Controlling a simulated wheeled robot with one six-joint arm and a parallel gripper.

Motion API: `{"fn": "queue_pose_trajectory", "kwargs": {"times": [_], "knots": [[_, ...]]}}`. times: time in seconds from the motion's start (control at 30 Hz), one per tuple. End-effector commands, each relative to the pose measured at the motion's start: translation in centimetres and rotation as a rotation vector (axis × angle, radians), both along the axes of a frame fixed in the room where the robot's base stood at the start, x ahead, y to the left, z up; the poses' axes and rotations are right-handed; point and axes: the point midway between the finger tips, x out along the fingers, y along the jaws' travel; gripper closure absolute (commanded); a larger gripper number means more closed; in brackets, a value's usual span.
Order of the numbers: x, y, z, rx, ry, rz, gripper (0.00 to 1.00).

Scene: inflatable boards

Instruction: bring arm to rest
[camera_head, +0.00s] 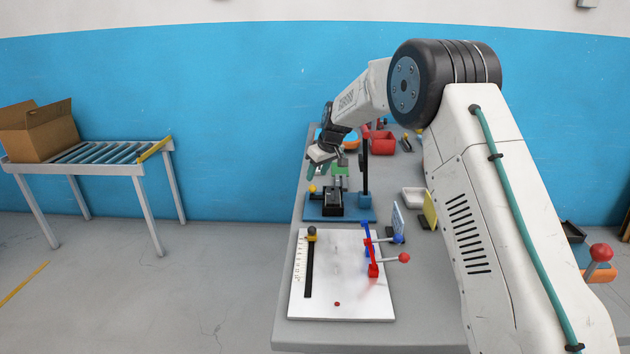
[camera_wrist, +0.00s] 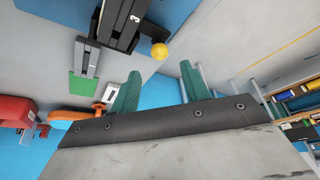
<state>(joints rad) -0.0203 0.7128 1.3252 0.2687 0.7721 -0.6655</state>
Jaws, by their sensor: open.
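My gripper (camera_head: 314,168) is at the end of my raised arm, over the left edge of the grey table (camera_head: 420,330), near a blue-based fixture (camera_head: 322,211). In the wrist view its two green fingers (camera_wrist: 158,95) stand apart with nothing between them. The fixture's black block, yellow ball (camera_wrist: 159,51) and green plate (camera_wrist: 85,88) show beyond the fingers in the wrist view. I cannot tell how far the fingertips are from the fixture.
A white board (camera_head: 340,290) with a black slider, blue and red levers lies at the table's front. Red bins (camera_head: 382,143) and a white tray (camera_head: 413,198) sit farther back. A roller conveyor (camera_head: 95,155) with a cardboard box (camera_head: 40,130) stands left, with open floor between.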

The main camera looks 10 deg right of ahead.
Motion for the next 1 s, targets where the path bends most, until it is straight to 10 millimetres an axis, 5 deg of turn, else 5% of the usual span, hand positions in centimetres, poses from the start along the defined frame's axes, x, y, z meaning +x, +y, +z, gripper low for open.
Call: {"fn": "queue_pose_trajectory", "kwargs": {"times": [0.23,0.67,0.8,1.0], "knots": [[-0.8,-0.4,2.0,-0.001,0.001,0.000,0.54],[-1.5,-0.5,1.6,0.017,0.043,-0.052,0.54],[-5.3,-0.7,-1.2,0.019,0.170,-0.113,0.54],[-13.8,-1.5,0.9,0.003,0.316,-0.213,0.54]]}}
